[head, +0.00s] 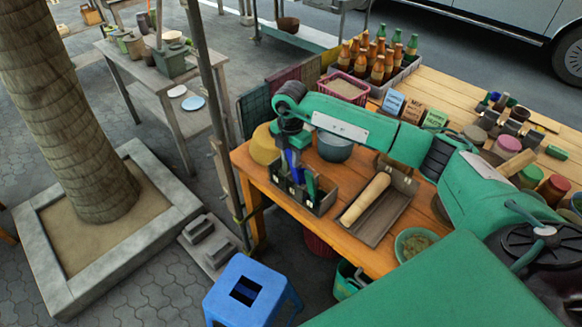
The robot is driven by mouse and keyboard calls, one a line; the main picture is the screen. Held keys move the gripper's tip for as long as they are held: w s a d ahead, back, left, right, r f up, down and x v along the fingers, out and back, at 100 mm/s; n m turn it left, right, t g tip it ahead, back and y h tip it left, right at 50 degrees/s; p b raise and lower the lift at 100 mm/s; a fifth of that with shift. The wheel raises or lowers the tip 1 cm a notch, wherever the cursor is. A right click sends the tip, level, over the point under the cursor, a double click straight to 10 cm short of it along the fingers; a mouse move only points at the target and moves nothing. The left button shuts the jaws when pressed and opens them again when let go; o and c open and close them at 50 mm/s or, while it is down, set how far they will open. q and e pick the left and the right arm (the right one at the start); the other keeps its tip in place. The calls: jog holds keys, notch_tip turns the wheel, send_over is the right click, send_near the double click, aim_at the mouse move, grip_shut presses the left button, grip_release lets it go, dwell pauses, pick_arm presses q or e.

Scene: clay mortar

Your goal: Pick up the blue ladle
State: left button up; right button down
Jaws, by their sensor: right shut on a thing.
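The blue ladle (296,173) shows as a narrow blue shape below my right gripper (290,150). The gripper points down over the dark utensil box (321,207) at the table's left end and is shut on the ladle. The ladle's lower part is within or just above the box; I cannot tell whether it touches the bottom. A green utensil (310,185) stands beside it in the box. My left gripper is not in view.
A dark tray (374,238) with a tan roller (366,199) lies right of the box. A grey-blue bowl (335,149) and a yellow pot (264,146) stand behind it. A post (222,130) rises close to the left. A green bowl (414,241) is near the front edge.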

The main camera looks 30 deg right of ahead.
notch_tip(320, 180, up, 15)
jog(key=b, duration=0.3)
jog(key=c, duration=1.7)
grip_release()
grip_shut()
